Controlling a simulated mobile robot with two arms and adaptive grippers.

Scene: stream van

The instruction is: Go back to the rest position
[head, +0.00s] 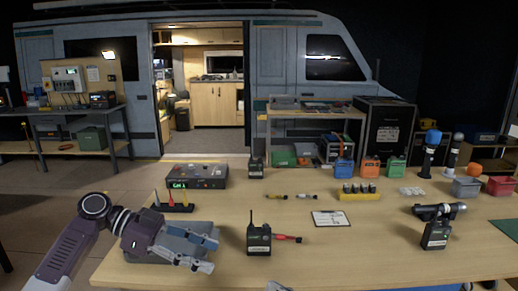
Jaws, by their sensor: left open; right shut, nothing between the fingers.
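My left gripper (207,253) reaches in from the left over the near left of the wooden table (340,255). It is open with nothing between its fingers, in front of and partly over a grey tray (140,257). The arm and gripper hide part of the tray. Only a small pale tip of my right gripper (277,287) shows at the bottom edge. It is shut and empty, and most of it is out of the picture.
A radio (259,239) with a red item beside it stands right of my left gripper. A small rack with coloured pieces (174,207) and a control box (197,176) stand behind it. A dark device (437,228) stands at the right. The table's front middle is clear.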

